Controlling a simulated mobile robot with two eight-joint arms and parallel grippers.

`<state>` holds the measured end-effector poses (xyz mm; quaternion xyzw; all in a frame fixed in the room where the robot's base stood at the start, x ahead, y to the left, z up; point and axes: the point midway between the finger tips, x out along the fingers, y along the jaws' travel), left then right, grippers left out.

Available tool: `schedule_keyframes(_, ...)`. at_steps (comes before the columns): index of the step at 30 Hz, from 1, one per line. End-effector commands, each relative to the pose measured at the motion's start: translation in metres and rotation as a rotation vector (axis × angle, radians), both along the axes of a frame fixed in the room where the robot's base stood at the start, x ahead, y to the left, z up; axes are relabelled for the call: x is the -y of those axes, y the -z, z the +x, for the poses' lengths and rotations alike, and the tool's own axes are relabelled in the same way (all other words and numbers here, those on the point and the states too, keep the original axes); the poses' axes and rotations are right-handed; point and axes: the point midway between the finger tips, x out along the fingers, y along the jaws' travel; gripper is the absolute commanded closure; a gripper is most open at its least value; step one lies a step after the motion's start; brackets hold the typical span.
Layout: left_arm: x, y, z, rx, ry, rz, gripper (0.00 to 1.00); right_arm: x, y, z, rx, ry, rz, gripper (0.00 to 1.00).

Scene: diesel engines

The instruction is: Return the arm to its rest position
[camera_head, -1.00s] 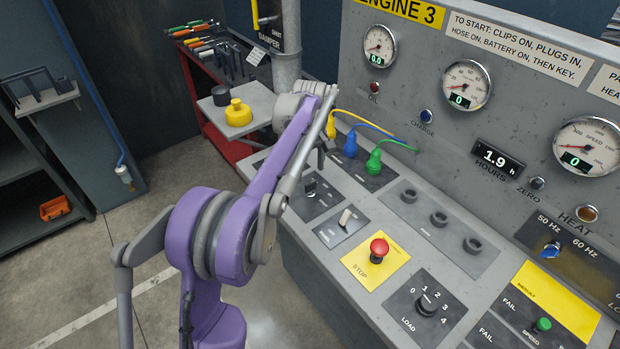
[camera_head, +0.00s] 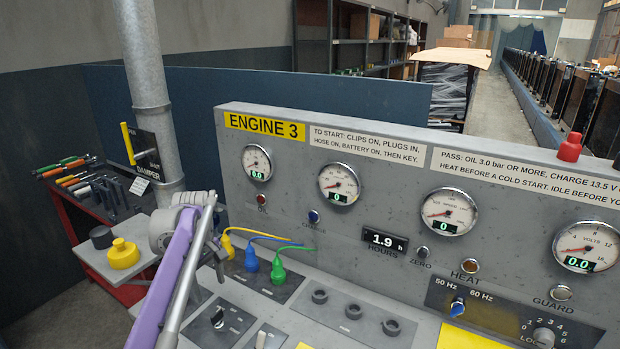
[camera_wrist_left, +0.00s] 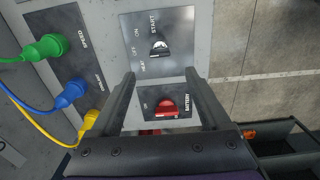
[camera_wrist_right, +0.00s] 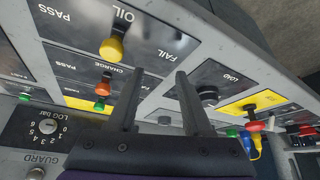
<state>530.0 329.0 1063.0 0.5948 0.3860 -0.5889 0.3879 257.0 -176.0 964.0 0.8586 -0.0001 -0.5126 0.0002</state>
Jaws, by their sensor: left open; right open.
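My left gripper (camera_head: 219,268) hangs over the left end of the Engine 3 console (camera_head: 330,312), just beside the yellow plug (camera_head: 227,246). My purple left arm reaches up to it from the bottom of the head view. In the left wrist view its two fingers (camera_wrist_left: 160,82) are apart with nothing held between them. The red battery switch (camera_wrist_left: 167,106) shows between the fingers, and the start key switch (camera_wrist_left: 159,48) lies beyond the tips. My right gripper shows only in the right wrist view, where its fingers (camera_wrist_right: 158,77) are apart and empty over the console.
Blue (camera_head: 251,259) and green (camera_head: 278,270) plugs sit beside the yellow one. The right wrist view shows a yellow knob (camera_wrist_right: 111,48), an orange knob (camera_wrist_right: 103,89) and the load knob (camera_wrist_right: 208,96).

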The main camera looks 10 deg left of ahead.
Motion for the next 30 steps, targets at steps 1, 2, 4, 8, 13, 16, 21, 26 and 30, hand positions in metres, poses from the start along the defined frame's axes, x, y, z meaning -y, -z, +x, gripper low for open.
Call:
schedule_keyframes(1, 0.007, -0.003, -0.006, 0.010, 0.028, 0.003, 0.20, 0.000, 0.000, 0.000, 0.000, 0.000, 0.000, 0.50)
schedule_keyframes(2, 0.011, -0.004, -0.010, 0.018, 0.050, 0.005, 0.20, 0.000, 0.000, 0.000, 0.000, 0.000, 0.000, 0.50)
schedule_keyframes(4, 0.024, -0.008, -0.024, 0.046, 0.122, 0.016, 0.20, 0.000, 0.000, 0.000, 0.000, 0.000, 0.000, 0.50)
schedule_keyframes(8, 0.055, -0.009, -0.061, 0.115, 0.297, 0.043, 0.20, 0.000, 0.000, 0.000, 0.000, 0.000, 0.000, 0.50)
schedule_keyframes(13, 0.091, 0.002, -0.118, 0.207, 0.536, 0.094, 0.20, 0.000, 0.000, 0.000, 0.000, 0.000, 0.000, 0.50)
schedule_keyframes(16, 0.109, 0.016, -0.154, 0.259, 0.673, 0.130, 0.20, 0.000, 0.000, 0.000, 0.000, 0.000, 0.000, 0.50)
schedule_keyframes(21, 0.133, 0.050, -0.214, 0.342, 0.896, 0.198, 0.20, 0.000, 0.000, 0.000, 0.000, 0.000, 0.000, 0.50)
schedule_keyframes(26, 0.146, 0.081, -0.254, 0.399, 1.050, 0.255, 0.20, 0.000, 0.000, 0.000, 0.000, 0.000, 0.000, 0.50)
schedule_keyframes(30, 0.151, 0.097, -0.270, 0.424, 1.118, 0.282, 0.20, 0.000, 0.000, 0.000, 0.000, 0.000, 0.000, 0.50)
